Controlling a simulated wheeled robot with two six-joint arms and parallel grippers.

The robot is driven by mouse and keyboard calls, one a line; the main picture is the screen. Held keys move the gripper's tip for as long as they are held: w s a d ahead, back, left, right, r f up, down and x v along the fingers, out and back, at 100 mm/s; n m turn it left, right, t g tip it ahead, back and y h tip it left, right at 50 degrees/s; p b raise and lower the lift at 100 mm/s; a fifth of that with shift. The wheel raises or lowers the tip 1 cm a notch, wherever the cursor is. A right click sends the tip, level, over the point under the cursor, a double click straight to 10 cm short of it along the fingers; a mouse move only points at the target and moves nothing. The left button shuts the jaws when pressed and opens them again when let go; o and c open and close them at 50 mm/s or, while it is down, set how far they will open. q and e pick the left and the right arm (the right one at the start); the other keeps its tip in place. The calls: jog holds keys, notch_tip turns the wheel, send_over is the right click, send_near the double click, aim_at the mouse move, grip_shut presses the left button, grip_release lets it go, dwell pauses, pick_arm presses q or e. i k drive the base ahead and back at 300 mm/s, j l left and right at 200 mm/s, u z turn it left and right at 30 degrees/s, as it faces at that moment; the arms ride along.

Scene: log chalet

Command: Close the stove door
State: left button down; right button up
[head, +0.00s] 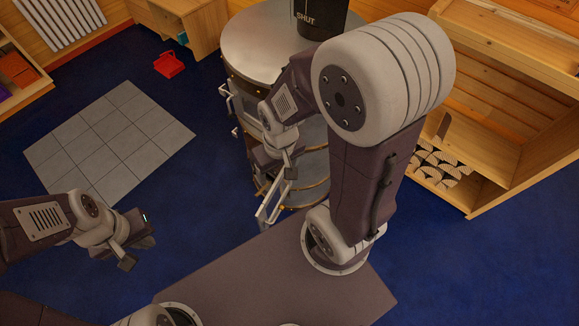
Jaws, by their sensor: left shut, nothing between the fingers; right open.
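The round stove (252,50) stands at the top centre, with a grey metal top and brass-coloured trim. Pale bar handles stick out from its left side, and a longer framed handle (270,206) stands out low at its front. My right arm hides much of the stove's front and right side, so I cannot tell how far the door stands open. My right gripper (277,168) is open in front of the stove, just above the low handle; I cannot tell whether it touches. My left gripper (138,251) is shut and empty over the carpet at lower left, away from the stove.
A black flue pipe (322,20) marked "SHUT" rises from the stove top. A wooden rack (500,150) with firewood (432,168) stands on the right. Grey floor tiles (108,140) and a red container (169,64) lie left of the stove. Blue carpet between is clear.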

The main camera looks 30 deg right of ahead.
aim_at(277, 194)
jog(key=k+z, duration=0.1)
jog(key=z, duration=0.35)
jog(key=k+z, duration=0.15)
jog(key=z, duration=0.25)
jog(key=k+l+z, duration=0.1)
jog(key=l, duration=0.8)
jog(key=k+z, duration=0.05)
